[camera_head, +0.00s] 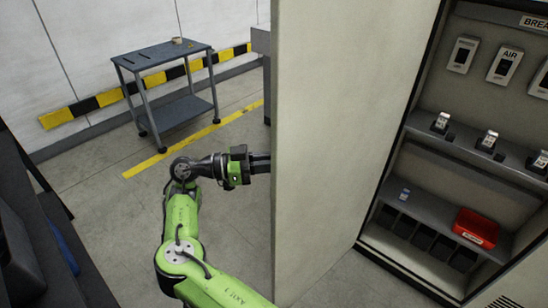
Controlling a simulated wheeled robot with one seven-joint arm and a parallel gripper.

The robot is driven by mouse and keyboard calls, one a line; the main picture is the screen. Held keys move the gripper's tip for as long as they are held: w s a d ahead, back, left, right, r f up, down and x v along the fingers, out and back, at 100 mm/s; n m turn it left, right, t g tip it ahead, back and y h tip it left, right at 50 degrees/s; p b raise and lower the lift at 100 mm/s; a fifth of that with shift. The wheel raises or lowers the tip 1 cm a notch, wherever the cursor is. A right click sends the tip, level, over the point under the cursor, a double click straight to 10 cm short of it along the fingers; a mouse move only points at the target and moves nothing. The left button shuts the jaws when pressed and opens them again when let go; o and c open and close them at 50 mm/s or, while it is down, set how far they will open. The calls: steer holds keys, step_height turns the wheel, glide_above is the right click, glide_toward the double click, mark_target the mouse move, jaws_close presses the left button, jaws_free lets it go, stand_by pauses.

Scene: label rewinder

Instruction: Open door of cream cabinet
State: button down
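The cream cabinet (375,262) is at the right, with its shelved inside in view. Its cream door (335,130) stands swung wide open and fills the middle of the view. My green arm reaches up from the bottom to the left of the door. My gripper (262,163) is level with the door's left edge, and its fingers point right. The fingertips are at or behind that edge, so I cannot tell whether they touch the door or are open or shut. No handle shows on the visible face of the door.
Inside the cabinet are a red bin (476,227), a small bottle (404,195) and several small devices on shelves. A grey wheeled cart (160,55) stands at the back left by a striped wall. Dark equipment (40,245) edges the left. Floor between cart and arm is clear.

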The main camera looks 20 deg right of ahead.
steer(key=shift+d+r, duration=0.1)
steer(key=shift+d, duration=0.1)
steer(key=c, duration=1.3)
jaws_free()
steer(key=shift+c, duration=0.2)
steer(key=shift+o, duration=1)
steer(key=shift+d, duration=0.35)
steer(key=p+v, duration=0.2)
steer(key=v, duration=1)
steer(key=shift+a, duration=0.2)
